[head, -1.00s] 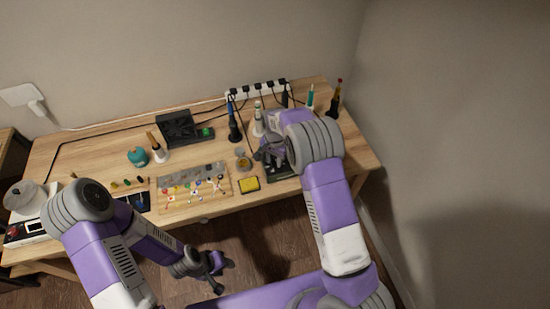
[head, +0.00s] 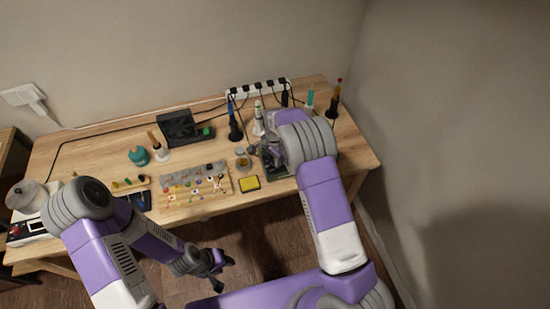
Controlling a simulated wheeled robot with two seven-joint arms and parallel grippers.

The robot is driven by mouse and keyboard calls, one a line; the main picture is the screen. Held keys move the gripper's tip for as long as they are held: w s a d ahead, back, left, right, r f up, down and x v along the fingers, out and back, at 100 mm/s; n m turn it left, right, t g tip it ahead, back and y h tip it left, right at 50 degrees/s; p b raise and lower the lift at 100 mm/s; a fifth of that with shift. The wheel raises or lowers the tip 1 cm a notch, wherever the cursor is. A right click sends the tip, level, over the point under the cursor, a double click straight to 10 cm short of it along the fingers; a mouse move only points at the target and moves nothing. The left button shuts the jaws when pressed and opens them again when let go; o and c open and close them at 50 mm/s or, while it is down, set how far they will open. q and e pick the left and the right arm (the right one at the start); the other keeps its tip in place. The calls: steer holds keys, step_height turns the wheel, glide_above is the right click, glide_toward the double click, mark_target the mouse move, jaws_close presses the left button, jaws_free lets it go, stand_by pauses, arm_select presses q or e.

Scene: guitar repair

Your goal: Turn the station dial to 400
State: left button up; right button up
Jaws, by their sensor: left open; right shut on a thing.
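A dark station (head: 280,173) stands near the front right of the workbench, mostly covered by my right arm. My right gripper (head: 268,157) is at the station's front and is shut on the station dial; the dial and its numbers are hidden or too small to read. My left gripper (head: 222,271) is open and empty, low in front of the bench's front edge and away from everything on it.
A yellow sponge (head: 249,183), a small round tin (head: 242,163) and a board of small parts (head: 195,187) lie left of the station. Several upright irons in holders stand behind, by a power strip (head: 258,89). A wall is at right.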

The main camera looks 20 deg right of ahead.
steer(key=o, duration=1.1)
steer(key=shift+c, duration=0.2)
step_height(320, 180, up, 8)
steer(key=shift+f+p, duration=0.2)
steer(key=shift+p, duration=0.3)
steer(key=shift+f, duration=0.1)
